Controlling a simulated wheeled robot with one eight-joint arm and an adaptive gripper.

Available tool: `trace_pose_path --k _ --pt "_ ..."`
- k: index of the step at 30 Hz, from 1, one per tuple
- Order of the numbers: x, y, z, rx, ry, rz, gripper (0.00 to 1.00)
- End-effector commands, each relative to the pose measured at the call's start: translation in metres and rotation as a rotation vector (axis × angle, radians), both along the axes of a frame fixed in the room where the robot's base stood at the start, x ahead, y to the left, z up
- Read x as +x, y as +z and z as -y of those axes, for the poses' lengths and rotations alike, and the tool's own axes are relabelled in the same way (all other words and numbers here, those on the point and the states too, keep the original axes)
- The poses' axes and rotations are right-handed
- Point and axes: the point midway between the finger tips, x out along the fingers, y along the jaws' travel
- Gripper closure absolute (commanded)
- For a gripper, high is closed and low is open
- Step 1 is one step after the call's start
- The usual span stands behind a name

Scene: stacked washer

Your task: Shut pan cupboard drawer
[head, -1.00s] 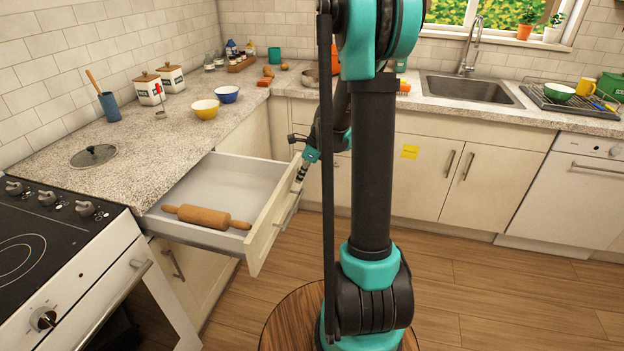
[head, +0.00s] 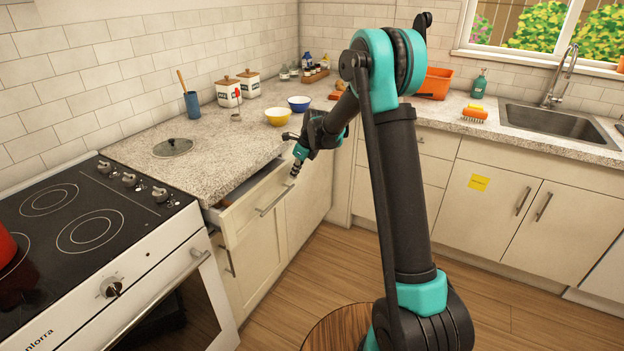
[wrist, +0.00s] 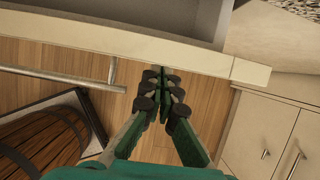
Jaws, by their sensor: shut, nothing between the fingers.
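The drawer (head: 244,211) under the left counter stands slightly open, with a narrow gap below the countertop. Its bar handle (head: 274,199) is on the cream front. Only a sliver of the inside shows in the head view; the rolling pin is mostly hidden. My gripper (head: 294,172) is at the far end of the drawer front, beside the handle. In the wrist view my gripper (wrist: 163,72) is shut and empty, its tips at the outer face of the drawer front (wrist: 140,45). I cannot tell if they touch it. The handle (wrist: 60,75) lies left of the fingers.
The stove (head: 110,240) stands left of the drawer. A pan lid (head: 172,147), yellow bowl (head: 278,117) and blue bowl (head: 299,103) sit on the countertop. A round wooden top (head: 340,328) stands low near my arm. The wooden floor (head: 335,250) before the drawer is clear.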

Motion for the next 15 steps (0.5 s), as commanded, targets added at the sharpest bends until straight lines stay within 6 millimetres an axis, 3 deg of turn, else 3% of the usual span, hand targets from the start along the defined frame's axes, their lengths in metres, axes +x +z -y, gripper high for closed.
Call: trace_pose_path --k 6,15 --pt "0.018 0.000 -0.031 0.000 0.001 0.000 1.00" --pt "0.027 0.000 -0.047 0.000 0.000 -0.001 1.00"
